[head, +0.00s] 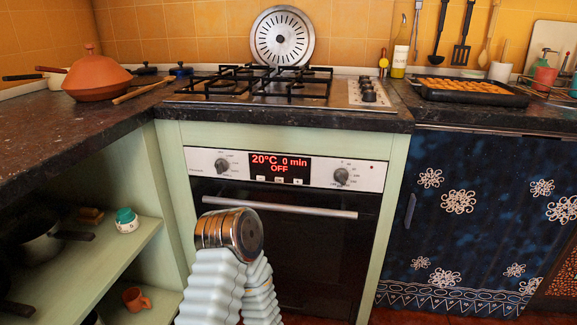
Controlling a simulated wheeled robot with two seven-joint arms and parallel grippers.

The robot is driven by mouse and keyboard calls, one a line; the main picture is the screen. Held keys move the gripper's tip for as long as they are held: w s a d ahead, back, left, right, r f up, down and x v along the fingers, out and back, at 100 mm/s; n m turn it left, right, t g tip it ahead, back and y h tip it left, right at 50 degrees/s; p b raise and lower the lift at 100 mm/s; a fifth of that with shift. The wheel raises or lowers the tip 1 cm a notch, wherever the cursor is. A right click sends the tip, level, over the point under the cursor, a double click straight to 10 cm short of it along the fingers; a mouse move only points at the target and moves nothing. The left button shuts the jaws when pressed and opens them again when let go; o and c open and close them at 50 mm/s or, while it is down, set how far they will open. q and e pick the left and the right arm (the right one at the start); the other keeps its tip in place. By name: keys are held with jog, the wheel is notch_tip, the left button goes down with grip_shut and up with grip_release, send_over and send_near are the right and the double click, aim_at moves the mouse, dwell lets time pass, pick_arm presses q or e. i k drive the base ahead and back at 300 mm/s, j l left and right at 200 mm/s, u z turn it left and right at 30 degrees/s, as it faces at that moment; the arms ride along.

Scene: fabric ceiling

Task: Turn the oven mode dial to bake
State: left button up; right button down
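The oven (285,250) is built into a pale green cabinet, with its dark glass door shut. Its white control panel (205,160) has a left dial (222,165) and a right dial (341,176). The dial markings are too small to read, so I cannot tell which one is the mode dial. The red display (279,168) between them reads 20°C, 0 min, OFF. Part of my own arm, with pale ribbed sleeves and a metal joint, rises in front of the lower left of the oven door. Neither of my grippers shows in the head view.
The oven's horizontal handle (300,208) sits below the panel. A gas hob (250,88) is on the dark countertop (90,118) above. Open shelves (95,270) stand at left, a blue patterned cabinet (480,215) at right. The space before both dials looks clear.

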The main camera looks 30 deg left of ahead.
aim_at(221, 165)
jog(key=u, duration=1.4)
